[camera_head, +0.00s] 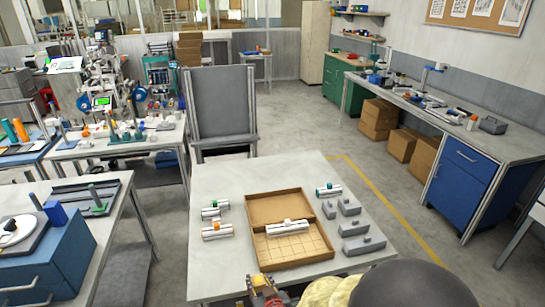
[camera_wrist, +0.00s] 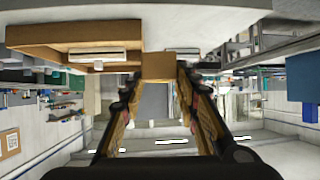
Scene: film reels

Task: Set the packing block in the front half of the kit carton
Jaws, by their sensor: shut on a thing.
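The kit carton (camera_head: 258,248) is an open, shallow brown box on the table in front of me. Its front part has a gridded floor, and a white bar-like piece (camera_head: 288,227) lies across its middle. My gripper (camera_wrist: 158,85) is shut on a plain tan block (camera_wrist: 158,66), which looks like the packing block. In the head view my gripper (camera_head: 264,290) is at the bottom edge, in front of the carton's near side, with most of it cut off. The carton (camera_wrist: 45,33) also shows at the upper left of the wrist view, apart from the block.
White pieces with orange (camera_head: 217,231) and green (camera_head: 215,207) tops lie left of the carton. Another green-topped one (camera_head: 328,190) lies behind right. Several grey blocks (camera_head: 361,228) stand close to the right side. The table (camera_head: 215,270) is bare at front left.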

